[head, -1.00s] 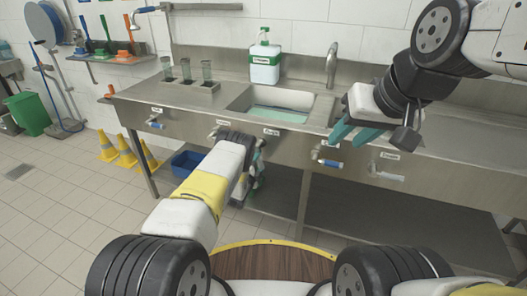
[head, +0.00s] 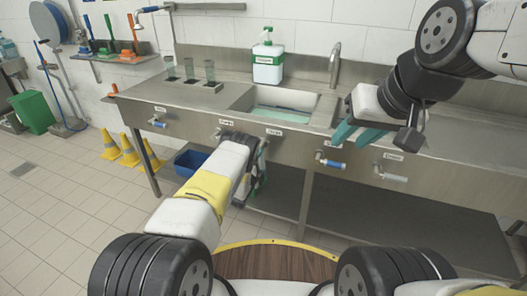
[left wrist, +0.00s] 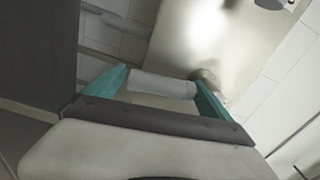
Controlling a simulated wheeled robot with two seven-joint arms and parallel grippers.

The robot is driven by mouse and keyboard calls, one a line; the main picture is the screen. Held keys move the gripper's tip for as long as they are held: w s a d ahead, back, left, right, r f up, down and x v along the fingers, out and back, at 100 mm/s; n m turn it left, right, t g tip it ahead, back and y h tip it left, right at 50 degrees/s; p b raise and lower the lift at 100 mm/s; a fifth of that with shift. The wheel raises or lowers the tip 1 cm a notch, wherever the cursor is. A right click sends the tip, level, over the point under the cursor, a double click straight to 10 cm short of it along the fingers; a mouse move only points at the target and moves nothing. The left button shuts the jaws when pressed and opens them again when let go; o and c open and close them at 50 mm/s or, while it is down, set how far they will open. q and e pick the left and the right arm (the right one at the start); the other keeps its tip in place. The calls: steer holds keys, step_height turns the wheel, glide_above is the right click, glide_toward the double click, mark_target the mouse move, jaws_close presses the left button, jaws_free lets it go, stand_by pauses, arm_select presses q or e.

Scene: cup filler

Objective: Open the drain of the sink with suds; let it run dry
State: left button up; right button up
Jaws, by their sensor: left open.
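The sink basin (head: 308,105) is set in a steel counter and holds pale teal liquid (head: 283,113); I cannot make out separate suds. Several labelled valves line the front panel: one with a blue handle (head: 155,122) at left, another blue handle (head: 332,164) right of the basin, and a whitish handle (head: 393,177) further right. My left gripper (head: 258,178) is in front of the panel below the basin. In the left wrist view its teal fingers (left wrist: 155,92) are apart, with a pale cylindrical handle (left wrist: 162,86) showing between them; contact is unclear. My right gripper (head: 355,134) is open and empty above the counter's front edge.
A soap bottle (head: 267,65) stands behind the basin, beside a tap (head: 335,62). Several glasses (head: 190,70) stand on the counter left of the basin. A lower shelf (head: 400,213) runs under the counter.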

arm_select(q)
steer(key=v, duration=0.8)
stand_by(0.4)
